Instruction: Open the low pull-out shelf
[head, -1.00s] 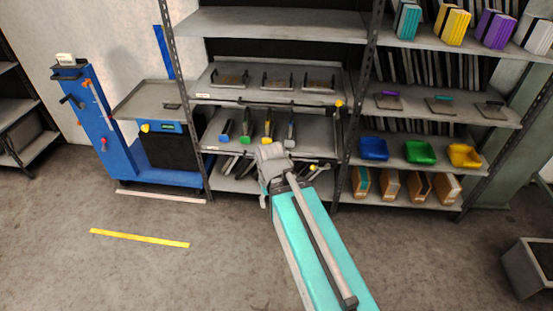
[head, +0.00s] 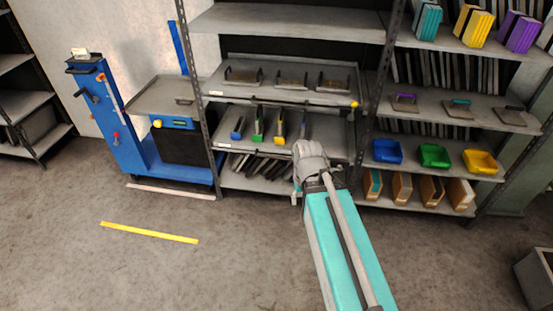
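The middle rack bay has two pull-out shelves. The upper one (head: 232,94) carries three flat plates with dark handles. The low one (head: 226,146) carries several upright pieces with blue, green and yellow ends. Its right front part is hidden behind my arm. I cannot tell whether it is pulled out at all. My gripper (head: 297,192) is at the end of my teal arm, in front of the low shelf's right half in the picture. Its fingers are mostly hidden by my wrist, and I see no clear contact with the shelf.
A blue lift cart (head: 124,130) with a grey platform (head: 152,100) stands left of the bay. The right bay holds blue (head: 387,151), green (head: 434,155) and yellow bins (head: 482,162). A grey box (head: 535,280) stands at lower right.

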